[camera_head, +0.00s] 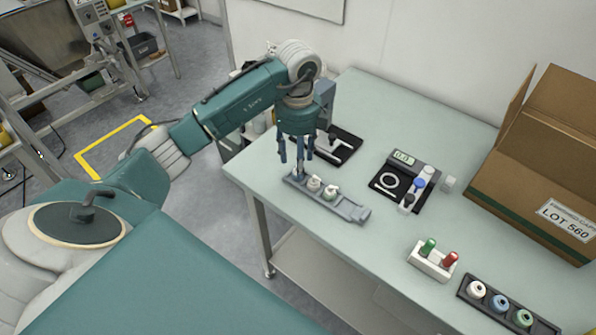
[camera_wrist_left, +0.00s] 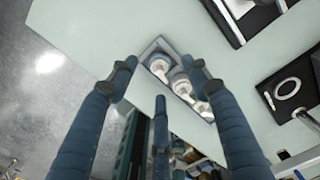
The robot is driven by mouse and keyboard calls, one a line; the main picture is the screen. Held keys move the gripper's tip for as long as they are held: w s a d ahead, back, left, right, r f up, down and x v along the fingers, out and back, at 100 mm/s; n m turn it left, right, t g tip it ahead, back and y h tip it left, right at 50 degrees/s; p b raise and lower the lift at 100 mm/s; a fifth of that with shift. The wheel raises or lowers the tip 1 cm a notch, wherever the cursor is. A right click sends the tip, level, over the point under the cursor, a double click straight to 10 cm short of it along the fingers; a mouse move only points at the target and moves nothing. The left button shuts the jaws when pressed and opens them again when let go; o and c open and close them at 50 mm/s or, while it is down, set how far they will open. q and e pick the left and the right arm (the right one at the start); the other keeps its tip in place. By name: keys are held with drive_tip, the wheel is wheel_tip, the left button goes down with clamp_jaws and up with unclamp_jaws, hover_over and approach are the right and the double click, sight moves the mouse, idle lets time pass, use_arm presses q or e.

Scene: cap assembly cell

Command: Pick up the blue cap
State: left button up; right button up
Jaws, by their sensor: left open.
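A small blue cap-like piece (camera_head: 419,183) sits on the right side of a black device with a display, among small white and grey pieces. Another blue round piece with a pale centre (camera_head: 500,303) is in the black tray at the lower right. I cannot tell which is the blue cap meant. My left gripper (camera_head: 298,165) is open, fingers pointing down, over the left end of a grey rack (camera_head: 350,211) holding small pale pieces. In the left wrist view, the spread fingers (camera_wrist_left: 160,78) frame the rack's end, with a bluish-rimmed piece (camera_wrist_left: 157,65) between them. My right gripper is out of view.
A white holder (camera_head: 430,264) carries a green and a red cap. The black tray (camera_head: 468,300) also holds white and green pieces. A cardboard box (camera_head: 525,150) stands at the right. A dark tray (camera_head: 348,152) lies behind my gripper. The table's middle is clear.

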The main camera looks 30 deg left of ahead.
use_arm(q)
wheel_tip(320, 180, down, 3)
drive_tip(key=shift+a+f+p, duration=0.1)
drive_tip(key=shift+p, duration=0.3)
drive_tip(key=shift+f, duration=0.2)
drive_tip(key=c, duration=0.8)
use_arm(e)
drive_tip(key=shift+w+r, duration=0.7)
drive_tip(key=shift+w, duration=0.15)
